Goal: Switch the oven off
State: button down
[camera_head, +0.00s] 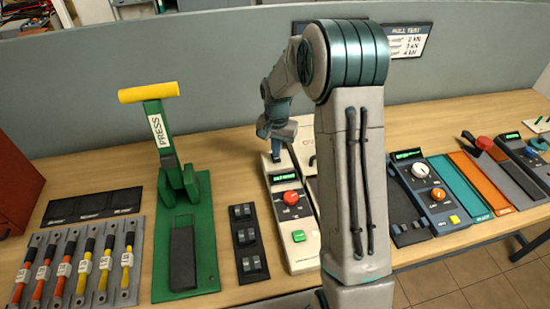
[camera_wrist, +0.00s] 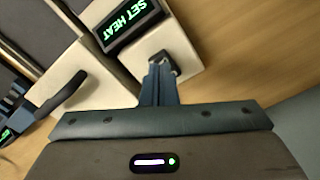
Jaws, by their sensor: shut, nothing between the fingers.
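A cream control unit (camera_head: 302,254) stands on the bench left of my arm, with a red knob (camera_head: 291,197), a green button (camera_head: 298,236) and a lit green display (camera_head: 283,177). In the wrist view the display (camera_wrist: 132,20) reads "SET HEAT". My gripper (camera_head: 276,156) is shut and empty, pointing down at the far end of this unit. In the wrist view its fingertips (camera_wrist: 160,68) are at a small dark switch (camera_wrist: 164,62) on the cream top beyond the display. The fingers partly hide the switch, and I cannot tell its position or whether they touch it.
A cream box (camera_head: 304,133) with a dark handle (camera_wrist: 64,92) stands beside the unit, mostly hidden by my arm. A green press (camera_head: 208,240) with a yellow handle and a black switch panel (camera_head: 249,246) are to the left. Another control unit (camera_head: 438,205) is right of my arm.

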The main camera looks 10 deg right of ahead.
aim_at(277, 159)
jog(key=shift+f+b, duration=0.8)
jog(key=shift+f, duration=0.2)
dwell(0.6)
jog(key=shift+r, duration=0.1)
jog(key=shift+r+p, duration=2.1)
jog(key=shift+r, duration=1.3)
jog(key=s+r+n+t+b, duration=0.1)
jog(key=s+r+n+t, duration=0.15)
jog(key=s+r, duration=1.05)
jog(key=s+n+t, duration=0.1)
jog(key=s+n, duration=0.2)
jog(key=s, duration=1.2)
jog(key=shift+r+b, duration=0.15)
jog(key=shift+b, duration=0.25)
